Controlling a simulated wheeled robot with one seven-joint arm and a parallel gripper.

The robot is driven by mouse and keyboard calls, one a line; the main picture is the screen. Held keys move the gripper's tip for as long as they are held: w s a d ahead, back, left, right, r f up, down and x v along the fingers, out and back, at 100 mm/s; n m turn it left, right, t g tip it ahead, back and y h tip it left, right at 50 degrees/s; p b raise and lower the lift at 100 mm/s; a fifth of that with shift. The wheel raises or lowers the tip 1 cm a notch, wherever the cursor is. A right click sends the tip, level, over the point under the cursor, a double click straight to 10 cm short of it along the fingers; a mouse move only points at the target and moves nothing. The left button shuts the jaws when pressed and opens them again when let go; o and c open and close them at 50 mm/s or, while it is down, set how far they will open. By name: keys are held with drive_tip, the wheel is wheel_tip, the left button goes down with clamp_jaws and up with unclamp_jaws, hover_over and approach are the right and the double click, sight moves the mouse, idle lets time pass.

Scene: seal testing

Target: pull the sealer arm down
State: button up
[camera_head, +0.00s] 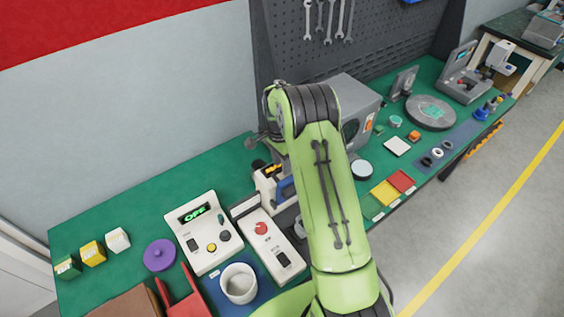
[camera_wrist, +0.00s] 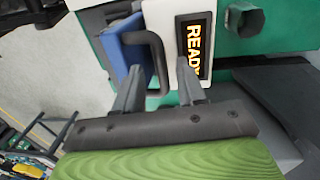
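The impulse sealer (camera_head: 262,240) is a white unit with a red knob and a switch, left of my arm in the head view. Its raised white arm (camera_head: 265,186) has a blue part (camera_head: 286,188) and is partly covered by my arm. In the wrist view the white sealer arm (camera_wrist: 163,22) carries a lit READY panel (camera_wrist: 194,48). A blue block with a dark looped handle (camera_wrist: 158,62) is beside it. My gripper (camera_wrist: 160,78) is open, with a finger on each side of the handle; contact is not clear. The head view hides my gripper.
A panel reading OFF (camera_head: 203,232), a white cup (camera_head: 239,283) and a purple lid (camera_head: 159,255) are at left. A grey box machine (camera_head: 350,98) stands behind my arm against the pegboard (camera_head: 375,45). Small trays (camera_head: 385,193) lie at right.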

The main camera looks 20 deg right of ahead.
drive_tip(key=shift+f, duration=0.4)
drive_tip(key=shift+c, duration=0.2)
clamp_jaws()
drive_tip(key=shift+b, duration=0.35)
